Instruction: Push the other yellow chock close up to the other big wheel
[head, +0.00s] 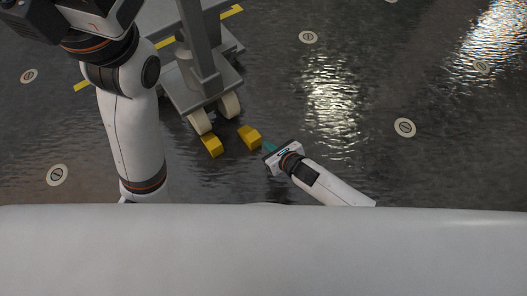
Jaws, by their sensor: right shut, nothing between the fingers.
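Two yellow chocks lie on the dark floor by the grey wheeled stand. The left chock (212,146) is close up to the left big wheel (200,122). The right chock (250,137) lies below and to the right of the right big wheel (230,105), with a small gap between them. My right gripper (269,147) is low at the floor, its fingertips pointing at the right chock from its lower right side. It is shut and holds nothing; I cannot tell whether the tips touch the chock. My left arm comes in at the upper left, its fingers out of view.
The grey stand (197,98) with its post rises behind the chocks. Yellow floor marking (232,11) shows behind it. Flat round floor discs (405,127) dot the wet, shiny floor. The floor to the right is clear.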

